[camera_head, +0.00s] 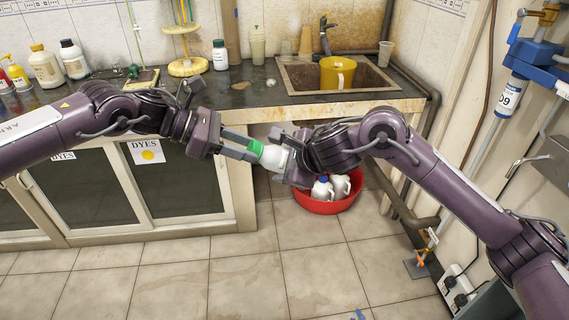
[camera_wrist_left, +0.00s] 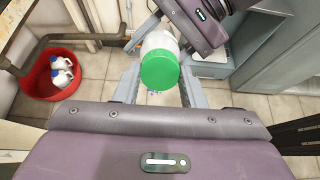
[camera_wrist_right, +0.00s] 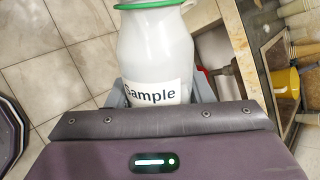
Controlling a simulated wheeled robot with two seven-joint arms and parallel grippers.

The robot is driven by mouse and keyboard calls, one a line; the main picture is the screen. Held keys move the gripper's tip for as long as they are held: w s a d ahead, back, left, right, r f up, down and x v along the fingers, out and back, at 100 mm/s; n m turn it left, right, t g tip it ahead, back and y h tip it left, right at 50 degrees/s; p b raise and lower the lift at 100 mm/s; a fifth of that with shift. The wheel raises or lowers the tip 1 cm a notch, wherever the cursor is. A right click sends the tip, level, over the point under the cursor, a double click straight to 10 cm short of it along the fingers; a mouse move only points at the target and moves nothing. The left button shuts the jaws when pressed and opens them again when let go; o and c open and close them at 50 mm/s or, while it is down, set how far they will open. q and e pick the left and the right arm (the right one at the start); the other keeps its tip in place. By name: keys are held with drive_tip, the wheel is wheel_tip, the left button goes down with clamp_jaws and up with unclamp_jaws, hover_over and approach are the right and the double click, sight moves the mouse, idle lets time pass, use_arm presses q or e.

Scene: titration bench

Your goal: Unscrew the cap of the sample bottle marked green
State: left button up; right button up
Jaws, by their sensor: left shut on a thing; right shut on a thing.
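A white sample bottle (camera_head: 273,158) with a green cap (camera_head: 256,149) is held in the air in front of the bench, lying tilted between my two grippers. My right gripper (camera_wrist_right: 158,100) is shut on the bottle's body, where the right wrist view shows the word "Sample" on its label (camera_wrist_right: 152,93). My left gripper (camera_head: 246,150) is shut at the green cap, with its fingers on either side of it. In the left wrist view the round top of the cap (camera_wrist_left: 160,70) faces the camera. I cannot tell whether the cap is loose on the neck.
A red basin (camera_head: 322,204) with white bottles stands on the floor below. The bench (camera_head: 225,98) carries several bottles at the left, a yellow stand (camera_head: 187,67) and a sink (camera_head: 300,80) with a yellow mug (camera_head: 337,73). The tiled floor (camera_head: 200,285) in front is clear.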

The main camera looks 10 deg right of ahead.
use_arm(q)
drive_tip(key=n, duration=1.7)
drive_tip(key=shift+a, duration=0.1)
drive_tip(key=o, duration=0.9)
